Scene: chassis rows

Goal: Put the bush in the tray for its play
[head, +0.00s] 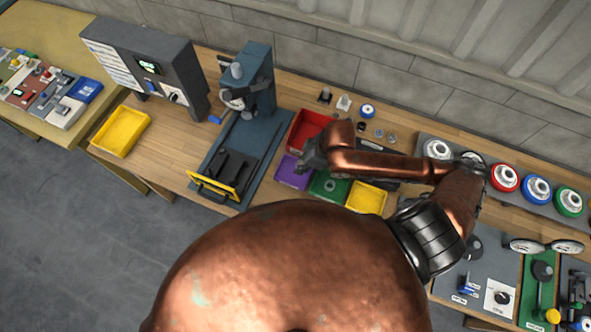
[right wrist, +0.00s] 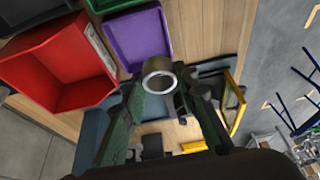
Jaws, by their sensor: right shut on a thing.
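My right gripper (head: 312,158) is above the trays in the head view. In the right wrist view the gripper (right wrist: 160,90) is shut on the bush (right wrist: 159,80), a short grey metal ring with its bore showing. The bush cannot be made out in the head view. The red tray (right wrist: 50,62) and the purple tray (right wrist: 137,40) lie beyond the fingers. In the head view the red tray (head: 298,130), purple tray (head: 290,175), green tray (head: 320,192) and yellow tray (head: 366,199) stand close together. A small grey round part lies in the green tray. My left gripper is not in view.
A blue press-like fixture with a dial (head: 236,98) stands left of the trays, with a yellow handle at its front. A grey box with a display (head: 150,65) and another yellow tray (head: 121,131) are further left. Several coloured wheels (head: 504,178) stand at right.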

